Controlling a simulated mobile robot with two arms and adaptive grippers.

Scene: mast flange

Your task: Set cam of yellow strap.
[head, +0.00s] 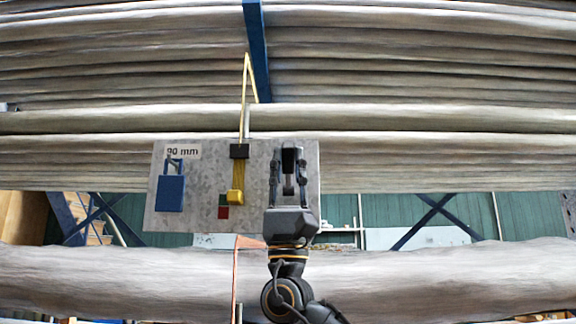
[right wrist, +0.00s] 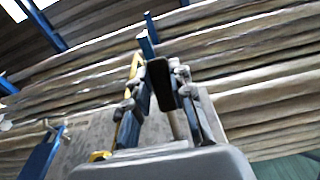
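The yellow strap (head: 244,98) comes down from the bundle to a black cam buckle (head: 239,151) on a grey plate. Its yellow lever (head: 236,197) hangs below the buckle, pointing down. My right gripper (head: 289,152) is in front of the plate, to the right of the yellow strap and apart from its lever. Its fingers stand apart, with a dark block between them; contact is unclear. The block (right wrist: 162,84) and some yellow (right wrist: 98,156) at the left also show in the right wrist view. My left gripper is not in view.
Long grey-brown bundles (head: 420,150) lie behind. A thick roll (head: 120,285) crosses in front, below the plate.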

